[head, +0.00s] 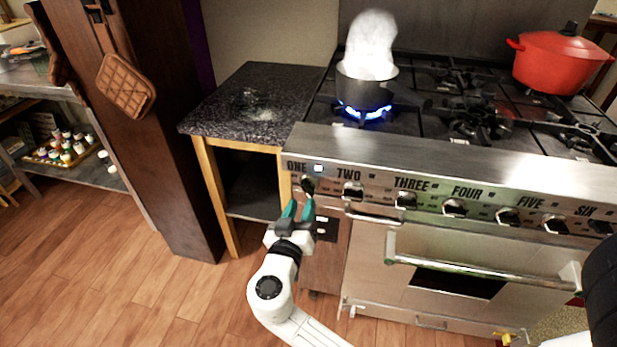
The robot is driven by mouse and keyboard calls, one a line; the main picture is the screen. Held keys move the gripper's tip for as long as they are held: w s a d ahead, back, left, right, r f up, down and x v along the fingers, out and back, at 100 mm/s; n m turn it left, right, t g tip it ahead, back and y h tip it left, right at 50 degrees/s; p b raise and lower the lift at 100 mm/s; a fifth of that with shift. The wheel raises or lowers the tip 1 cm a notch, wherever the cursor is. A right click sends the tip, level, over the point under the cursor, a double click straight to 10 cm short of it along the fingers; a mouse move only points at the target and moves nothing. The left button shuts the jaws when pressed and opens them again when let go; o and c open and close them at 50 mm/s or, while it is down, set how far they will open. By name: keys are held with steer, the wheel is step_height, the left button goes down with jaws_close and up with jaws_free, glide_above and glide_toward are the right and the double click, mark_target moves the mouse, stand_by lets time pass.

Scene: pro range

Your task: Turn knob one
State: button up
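Knob one (308,184) is a dark round knob at the left end of the stove's front panel, under the label "ONE". A small light (319,168) beside that label glows bluish white. My gripper (300,207) is just below and in front of knob one in the picture. Its two green-tipped fingers are apart with nothing seen between them. I cannot tell whether the right fingertip touches the knob. A blue flame (362,112) burns on the front left burner under a dark pot (364,92), which gives off thick white steam (371,45).
Knob two (353,192) is close to the right, with several more knobs along the panel. The oven handle (480,270) juts out lower right. A dark-topped side table (250,105) adjoins the stove's left. A red pot (562,62) stands at the back right.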

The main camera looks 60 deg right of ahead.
mark_target(306, 193)
steer(key=shift+r+n+p, duration=0.2)
steer(key=shift+n+p, duration=0.9)
steer(key=shift+p, duration=0.7)
steer(key=shift+w+d+f+b, duration=0.1)
steer(key=shift+d+f+b, duration=0.1)
steer(key=shift+f+b, duration=0.15)
steer(key=shift+b+x, duration=1.25)
steer(key=shift+x, duration=1.25)
steer(key=shift+r, duration=0.1)
steer(key=shift+a+b, duration=0.15)
steer(key=shift+b, duration=0.3)
jaws_close()
